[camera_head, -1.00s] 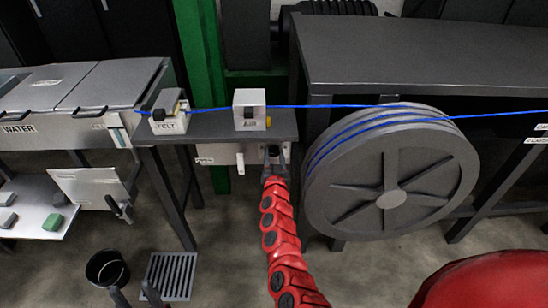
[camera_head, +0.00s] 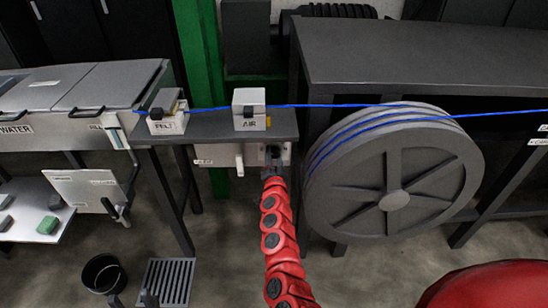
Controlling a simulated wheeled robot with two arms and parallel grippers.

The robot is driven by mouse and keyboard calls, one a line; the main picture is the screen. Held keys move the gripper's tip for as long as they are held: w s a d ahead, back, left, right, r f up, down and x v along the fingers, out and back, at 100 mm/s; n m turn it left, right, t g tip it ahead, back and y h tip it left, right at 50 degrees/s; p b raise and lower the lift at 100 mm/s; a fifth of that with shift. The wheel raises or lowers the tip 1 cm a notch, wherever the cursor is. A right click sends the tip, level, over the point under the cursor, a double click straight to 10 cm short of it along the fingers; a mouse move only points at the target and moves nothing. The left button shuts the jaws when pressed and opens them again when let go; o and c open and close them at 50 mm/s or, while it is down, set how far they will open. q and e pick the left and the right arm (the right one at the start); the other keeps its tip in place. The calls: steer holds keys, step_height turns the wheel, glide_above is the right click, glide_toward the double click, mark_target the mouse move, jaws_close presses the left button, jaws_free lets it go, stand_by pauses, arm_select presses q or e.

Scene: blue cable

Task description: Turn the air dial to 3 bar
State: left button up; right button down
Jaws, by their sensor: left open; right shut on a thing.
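A pale panel (camera_head: 215,157) hangs under the front edge of the narrow grey bench, with a white lever (camera_head: 240,162) on it. A dark dial knob (camera_head: 273,150) sits at the panel's right end. My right gripper (camera_head: 272,164), on the red arm, reaches up to the panel and is shut on this knob. The gripper hides part of the knob, and no scale or reading can be made out. Dark fingertips of my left gripper (camera_head: 131,300) show at the bottom left edge, open and empty, far from the panel.
A white AIR box (camera_head: 250,122) and a FELT box (camera_head: 167,123) stand on the bench, with a blue cable (camera_head: 330,105) running past them to a large grey reel (camera_head: 395,200) right of my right arm. A black bucket (camera_head: 103,274) and a floor grate (camera_head: 168,280) lie below.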

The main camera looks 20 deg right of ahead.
stand_by(0.3)
steer(key=shift+c, duration=1.6)
jaws_free()
steer(key=b+v, duration=0.2)
steer(key=v, duration=1.5)
steer(key=shift+s, duration=0.2)
steer(key=shift+r, duration=0.1)
